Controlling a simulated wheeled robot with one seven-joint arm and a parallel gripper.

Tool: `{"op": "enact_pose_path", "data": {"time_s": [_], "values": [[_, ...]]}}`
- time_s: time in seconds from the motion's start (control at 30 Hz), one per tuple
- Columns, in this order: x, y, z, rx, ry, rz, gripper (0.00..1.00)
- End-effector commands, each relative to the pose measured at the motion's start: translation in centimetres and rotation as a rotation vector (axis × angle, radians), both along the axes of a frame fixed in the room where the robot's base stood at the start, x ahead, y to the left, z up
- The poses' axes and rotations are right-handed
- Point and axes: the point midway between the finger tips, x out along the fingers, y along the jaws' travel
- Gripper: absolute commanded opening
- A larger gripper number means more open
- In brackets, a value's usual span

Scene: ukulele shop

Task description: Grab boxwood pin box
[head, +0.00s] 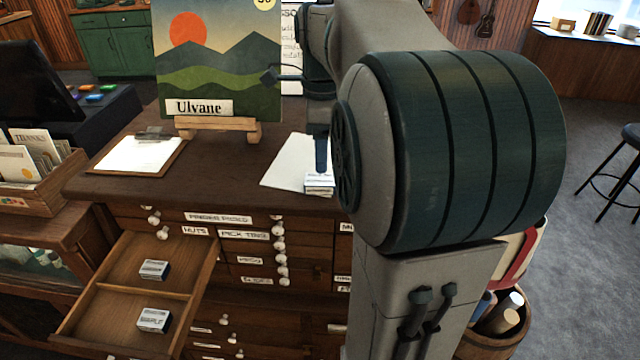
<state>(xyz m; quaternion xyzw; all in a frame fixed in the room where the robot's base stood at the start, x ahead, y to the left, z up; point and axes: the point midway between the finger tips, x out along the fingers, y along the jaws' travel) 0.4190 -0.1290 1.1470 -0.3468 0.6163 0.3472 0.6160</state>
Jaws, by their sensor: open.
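One box (320,182) sits on the cabinet top by a white sheet. Another box (154,270) lies in the rear compartment of the open drawer (205,262), and a third box (153,320) lies in its front compartment. My gripper (321,160) is open, with one dark finger pointing down just above or behind the box on the cabinet top. My arm hides much of the gripper; contact cannot be told.
The cabinet top (110,187) also bears a clipboard (138,155), a white sheet (290,165) and an "Ulvane" picture (215,75) on a wooden stand, close left of my gripper. The drawer juts out at front left. A stool (622,170) stands far right.

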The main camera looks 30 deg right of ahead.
Motion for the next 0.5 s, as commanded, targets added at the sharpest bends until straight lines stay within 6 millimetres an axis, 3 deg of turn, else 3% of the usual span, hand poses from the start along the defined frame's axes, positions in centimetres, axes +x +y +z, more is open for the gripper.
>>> {"op": "enact_pose_path", "data": {"time_s": [0.17, 0.5], "values": [[-0.1, 0.1, -1.1, 0.001, 0.001, 0.001, 0.62], [-0.5, 0.7, -5.5, 0.001, 0.001, 0.002, 0.62]]}}
